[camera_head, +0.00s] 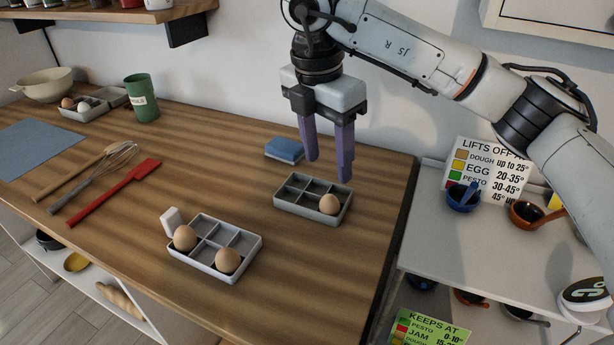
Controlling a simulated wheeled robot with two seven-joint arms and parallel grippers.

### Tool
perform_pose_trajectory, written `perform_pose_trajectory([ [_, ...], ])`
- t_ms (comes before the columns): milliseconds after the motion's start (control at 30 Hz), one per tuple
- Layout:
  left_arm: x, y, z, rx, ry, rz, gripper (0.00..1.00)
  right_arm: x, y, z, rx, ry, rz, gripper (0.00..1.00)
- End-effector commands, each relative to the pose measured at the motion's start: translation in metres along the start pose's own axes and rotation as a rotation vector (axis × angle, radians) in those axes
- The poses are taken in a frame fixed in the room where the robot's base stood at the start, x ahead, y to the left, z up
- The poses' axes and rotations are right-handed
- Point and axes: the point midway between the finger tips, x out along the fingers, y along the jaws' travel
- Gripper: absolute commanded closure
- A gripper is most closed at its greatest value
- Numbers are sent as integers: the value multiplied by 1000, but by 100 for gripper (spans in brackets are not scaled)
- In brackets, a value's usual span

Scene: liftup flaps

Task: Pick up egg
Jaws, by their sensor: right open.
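My right gripper (329,168) comes down from the top. Its two purple fingers are apart with nothing between them. They hang above the back of a grey egg tray (297,207) near the table's right edge. One brown egg (329,204) sits in that tray's front right compartment. A second grey tray (240,233) stands nearer and to the left. It holds an egg (185,238) at its left end and another egg (228,261) at its front. A tray at the far left also holds eggs (68,103). My left gripper is out of view.
A blue block (285,149) lies behind the right tray. A green cup (142,98), a bowl (47,85), a whisk (108,163) and a red spatula (112,192) are on the left. A lower white table (431,243) with small bowls stands right. The wooden table's middle is clear.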

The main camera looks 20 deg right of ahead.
Motion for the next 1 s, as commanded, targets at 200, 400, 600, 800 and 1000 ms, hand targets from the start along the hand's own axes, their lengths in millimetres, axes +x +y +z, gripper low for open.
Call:
perform_pose_trajectory([
  [200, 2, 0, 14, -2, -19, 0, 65, 30, -1, -1, -2, 3, -4, 47],
  [400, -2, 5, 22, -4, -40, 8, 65, 49, 0, 0, -1, 2, -1, 47],
  [600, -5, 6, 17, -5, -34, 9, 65, 70, 1, 0, -2, 2, -5, 47],
  [800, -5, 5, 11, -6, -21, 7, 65, 97, 3, 0, -3, 2, -3, 47],
  [1000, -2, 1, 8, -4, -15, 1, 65, 103, 4, 0, -3, 2, 0, 47],
])
